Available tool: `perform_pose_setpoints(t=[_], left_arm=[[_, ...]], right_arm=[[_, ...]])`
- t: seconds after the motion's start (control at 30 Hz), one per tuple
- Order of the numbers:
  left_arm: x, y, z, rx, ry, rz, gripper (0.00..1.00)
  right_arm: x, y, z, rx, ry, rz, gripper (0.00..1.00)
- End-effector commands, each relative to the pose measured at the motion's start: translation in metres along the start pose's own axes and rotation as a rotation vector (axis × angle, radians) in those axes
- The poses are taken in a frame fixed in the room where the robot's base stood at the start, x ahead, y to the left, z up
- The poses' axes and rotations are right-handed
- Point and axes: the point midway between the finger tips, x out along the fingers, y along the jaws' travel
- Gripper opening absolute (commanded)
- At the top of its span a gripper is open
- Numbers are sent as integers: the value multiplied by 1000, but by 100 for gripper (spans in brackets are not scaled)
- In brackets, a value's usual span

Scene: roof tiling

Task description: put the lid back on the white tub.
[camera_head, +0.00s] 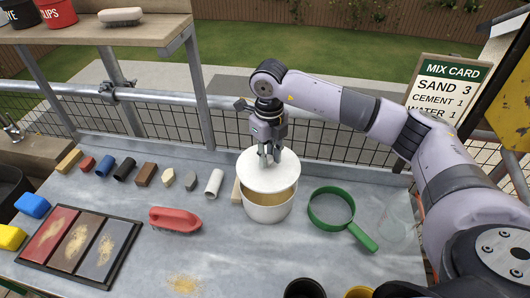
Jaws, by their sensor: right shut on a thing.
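The white tub (267,212) stands on the grey table, with tan contents showing inside its front. The white lid (262,178) is above the tub's back part, tilted, and covers the rear of the opening from view. My right gripper (269,156) comes down from above and is shut on the lid near its middle. Whether the lid touches the tub's rim, I cannot tell. My left gripper is not in view.
A green sieve (353,231) lies right of the tub, beside a clear container (396,222). A red-handled brush (175,220) lies left. Several small coloured blocks and a white cylinder (214,183) line the back.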

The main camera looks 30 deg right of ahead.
Motion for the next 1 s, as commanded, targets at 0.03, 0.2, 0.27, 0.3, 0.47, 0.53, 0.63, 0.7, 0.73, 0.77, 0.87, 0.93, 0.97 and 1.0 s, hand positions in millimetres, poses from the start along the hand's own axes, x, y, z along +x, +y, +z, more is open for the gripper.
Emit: perform_pose_setpoints(t=[0.03, 0.2, 0.27, 0.3, 0.47, 0.53, 0.63, 0.7, 0.73, 0.77, 0.87, 0.93, 0.97, 1.0], left_arm=[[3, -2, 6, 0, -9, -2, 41], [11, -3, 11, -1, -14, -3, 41], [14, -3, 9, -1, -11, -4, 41], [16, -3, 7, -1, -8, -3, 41], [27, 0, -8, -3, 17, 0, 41], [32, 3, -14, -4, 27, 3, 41], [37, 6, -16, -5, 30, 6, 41], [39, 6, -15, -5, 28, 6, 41], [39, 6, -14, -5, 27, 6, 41], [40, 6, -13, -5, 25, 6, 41], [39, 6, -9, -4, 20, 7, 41], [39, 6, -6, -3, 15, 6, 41], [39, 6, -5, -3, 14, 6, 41], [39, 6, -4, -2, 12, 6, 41]], right_arm=[[4, 0, 0, -1, 1, 0, 0], [18, 0, 0, -2, 2, 0, 0], [24, 0, -1, -3, 3, 0, 0], [28, 0, -1, -3, 3, 0, 0], [45, 0, 0, -3, 1, 1, 0], [51, 0, 0, -4, 0, 1, 0], [57, 0, 0, -4, 0, 0, 0], [59, 0, 0, -4, 0, 0, 0], [60, 0, 0, -4, 0, 0, 0], [60, 0, 0, -4, 0, 0, 0], [60, 0, 0, -4, 0, 0, 0], [60, 0, 0, -4, 0, 0, 0], [60, 0, 0, -4, 0, 0, 0], [60, 0, 0, -4, 0, 0, 0]])
